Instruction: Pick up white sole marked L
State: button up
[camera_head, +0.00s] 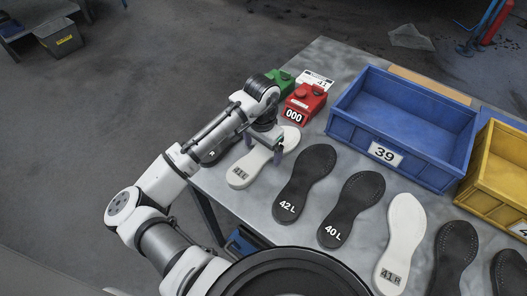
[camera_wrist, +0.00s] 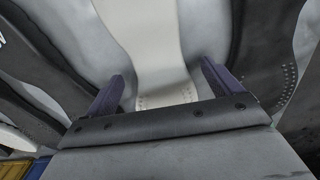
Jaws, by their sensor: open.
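The white sole marked 41 L (camera_head: 241,172) lies flat on the grey table, near its left edge. My gripper (camera_head: 266,145) is over the middle of this sole in the head view and hides part of it. In the wrist view the white sole (camera_wrist: 152,45) runs between the two purple fingers of my open gripper (camera_wrist: 162,85), one finger on each side. I cannot tell whether the fingers touch it. Another white sole, marked 41 R (camera_head: 402,240), lies further right on the table.
Black soles marked 42 L (camera_head: 304,180) and 40 L (camera_head: 351,207) lie to the right. A dark sole (camera_head: 215,152) is partly hidden by my arm on the left. A red box marked 000 (camera_head: 305,101), a green box (camera_head: 279,83), a blue crate marked 39 (camera_head: 345,137) and a yellow crate (camera_head: 493,183) stand behind.

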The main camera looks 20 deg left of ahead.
jog(key=shift+f, duration=0.35)
jog(key=c, duration=1.1)
jog(key=shift+c, duration=0.3)
jog(key=shift+r, duration=0.15)
